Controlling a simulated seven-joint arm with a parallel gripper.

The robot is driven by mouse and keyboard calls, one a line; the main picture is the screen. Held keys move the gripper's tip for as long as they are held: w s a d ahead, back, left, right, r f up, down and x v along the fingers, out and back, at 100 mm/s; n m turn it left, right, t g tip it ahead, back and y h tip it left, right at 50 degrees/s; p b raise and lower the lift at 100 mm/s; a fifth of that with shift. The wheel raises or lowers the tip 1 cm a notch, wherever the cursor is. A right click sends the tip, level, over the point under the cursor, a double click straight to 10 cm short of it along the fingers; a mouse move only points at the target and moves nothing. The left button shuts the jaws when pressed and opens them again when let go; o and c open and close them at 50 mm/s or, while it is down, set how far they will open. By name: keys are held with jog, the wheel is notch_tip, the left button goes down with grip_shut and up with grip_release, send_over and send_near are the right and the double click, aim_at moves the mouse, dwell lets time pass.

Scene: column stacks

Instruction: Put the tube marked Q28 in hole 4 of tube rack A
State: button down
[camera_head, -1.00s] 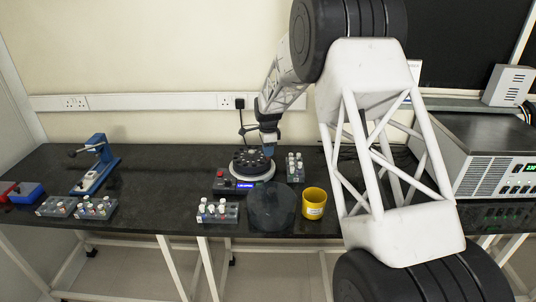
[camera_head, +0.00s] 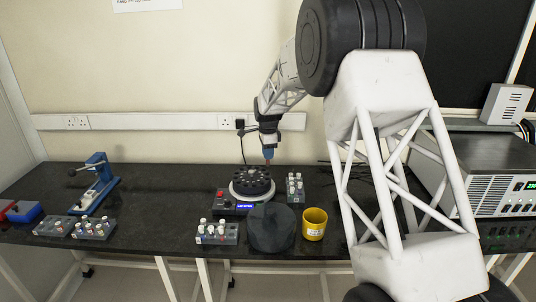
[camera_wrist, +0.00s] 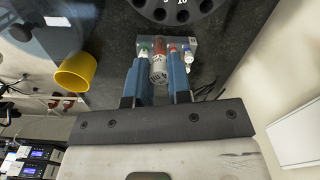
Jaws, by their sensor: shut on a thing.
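My gripper (camera_head: 268,157) hangs above the bench, just above and right of the dark round rotor (camera_head: 252,182). In the wrist view its blue fingers (camera_wrist: 160,78) are closed on a tube (camera_wrist: 158,70) with a white label and a reddish band. The label's marking is too small to read, so I cannot tell if this is Q28. A grey rack (camera_head: 296,188) with several capped tubes stands right of the rotor; it also shows beyond the fingers in the wrist view (camera_wrist: 193,43). Another rack (camera_head: 217,235) stands in front. I cannot read which rack is A.
A dark tub (camera_head: 271,229) and a yellow cup (camera_head: 315,224) stand in front of the rotor. Two more racks (camera_head: 54,227) (camera_head: 94,229) and a blue press (camera_head: 96,186) are at the left. The bench between the press and the rotor is clear.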

dwell(0.3)
jog(key=s+a+f, duration=0.2)
jog(key=s+a, duration=0.2)
jog(key=s, duration=0.4)
jog(key=s+a+f, duration=0.2)
jog(key=s+a, duration=0.2)
jog(key=s, duration=0.5)
jog(key=s+a+f, duration=0.3)
jog(key=s, duration=0.5)
jog(key=shift+s+a, duration=0.4)
jog(key=shift+f, duration=0.2)
jog(key=shift+f, duration=1.75)
jog(key=shift+f, duration=1.6)
dwell(0.7)
jog(key=c, duration=1)
grip_release()
jog(key=shift+o, duration=0.6)
